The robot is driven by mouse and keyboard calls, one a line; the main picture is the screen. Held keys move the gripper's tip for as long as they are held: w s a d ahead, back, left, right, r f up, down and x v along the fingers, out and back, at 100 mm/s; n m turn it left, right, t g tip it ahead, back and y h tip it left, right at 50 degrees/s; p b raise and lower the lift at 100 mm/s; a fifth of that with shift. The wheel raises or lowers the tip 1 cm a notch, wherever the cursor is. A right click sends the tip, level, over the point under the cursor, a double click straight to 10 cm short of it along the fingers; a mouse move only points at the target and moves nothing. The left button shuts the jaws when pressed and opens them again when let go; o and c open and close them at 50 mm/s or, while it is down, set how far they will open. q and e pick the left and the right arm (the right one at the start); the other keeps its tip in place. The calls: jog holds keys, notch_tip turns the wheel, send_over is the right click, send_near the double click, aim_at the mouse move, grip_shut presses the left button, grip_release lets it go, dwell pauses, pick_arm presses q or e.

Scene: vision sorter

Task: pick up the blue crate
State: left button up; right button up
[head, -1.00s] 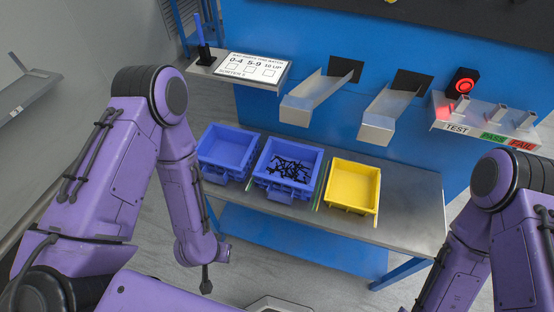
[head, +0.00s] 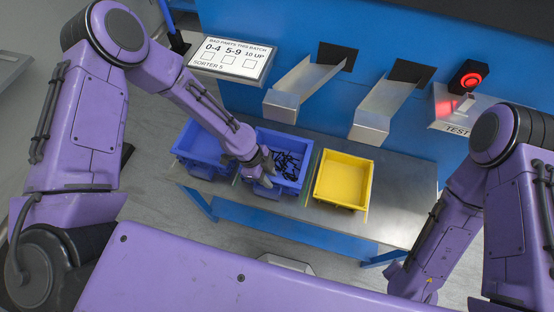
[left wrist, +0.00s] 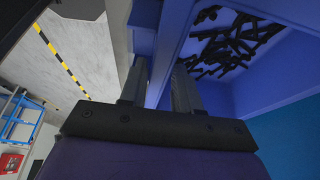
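Two blue crates stand side by side on the table. The left blue crate (head: 192,148) is partly hidden by my left arm. The middle blue crate (head: 290,139) holds many small black parts; it also fills the upper right of the left wrist view (left wrist: 262,92). My left gripper (head: 264,168) is at the left front part of the middle crate in the head view. In the left wrist view its two fingers (left wrist: 160,85) stand apart, with blue crate wall between them and the black parts beyond. Firm contact is not clear. My right gripper is out of view.
A yellow bin (head: 345,181) stands right of the blue crates on the grey table (head: 402,200). Two metal chutes (head: 300,88) slope out of the blue wall above. A sign board (head: 233,60) and a red lamp (head: 470,77) are higher up.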

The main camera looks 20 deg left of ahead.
pick_arm(q)
jog(key=x, duration=0.2)
jog(key=shift+s+d+f, duration=0.15)
jog(key=shift+d+f, duration=0.1)
grip_shut()
jog(key=shift+r, duration=0.1)
